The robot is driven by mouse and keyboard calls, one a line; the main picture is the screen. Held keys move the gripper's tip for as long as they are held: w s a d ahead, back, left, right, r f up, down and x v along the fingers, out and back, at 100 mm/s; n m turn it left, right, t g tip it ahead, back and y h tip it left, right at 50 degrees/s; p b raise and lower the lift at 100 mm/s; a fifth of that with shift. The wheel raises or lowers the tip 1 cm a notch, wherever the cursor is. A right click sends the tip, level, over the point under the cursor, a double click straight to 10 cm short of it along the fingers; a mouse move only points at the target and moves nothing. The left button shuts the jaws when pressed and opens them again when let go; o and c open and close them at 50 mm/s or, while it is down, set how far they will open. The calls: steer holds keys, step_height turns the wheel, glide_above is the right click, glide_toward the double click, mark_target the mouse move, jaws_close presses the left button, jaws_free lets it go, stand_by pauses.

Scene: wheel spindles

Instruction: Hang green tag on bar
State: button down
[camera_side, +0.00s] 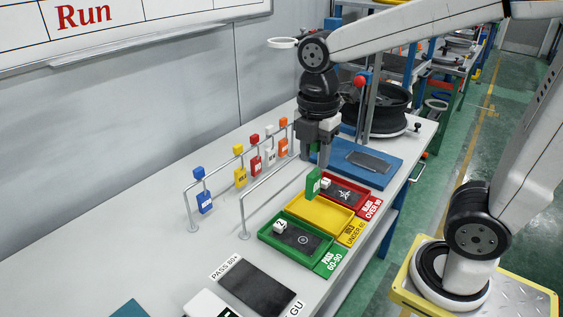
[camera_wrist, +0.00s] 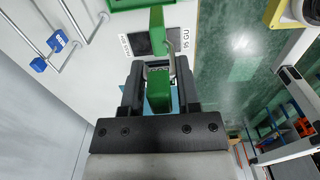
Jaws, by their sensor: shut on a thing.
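The green tag (camera_side: 314,183) is upright below my gripper (camera_side: 322,160), in front of the trays in the side view. In the wrist view the green tag (camera_wrist: 157,28) has its green block between the fingers of my gripper (camera_wrist: 159,78), which is shut on it. A metal hook (camera_wrist: 172,45) shows beside the tag. A rear bar (camera_side: 222,165) carries blue, yellow, red, white and orange tags. A second, front bar (camera_side: 262,183) is bare in the side view and stands left of the green tag, apart from it.
Green (camera_side: 265,236), yellow (camera_side: 331,228) and red (camera_side: 372,191) trays stand right of the bars. A blue mat (camera_side: 387,172) lies behind them. The blue tag (camera_side: 204,202) hangs at the rear bar's near end. A dark plate (camera_side: 255,285) lies in front.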

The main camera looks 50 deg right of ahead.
mark_target(257, 184)
steer(key=shift+w+f, duration=0.1)
steer(key=shift+w, duration=0.05)
steer(key=w+d+f, duration=0.1)
steer(key=w+f, duration=0.9)
steer(key=f, duration=0.1)
steer(key=shift+w+f, duration=0.25)
steer(key=shift+w, duration=0.05)
steer(key=shift+w, duration=0.3)
steer(key=shift+w, duration=1.95)
steer(key=shift+f, duration=1.25)
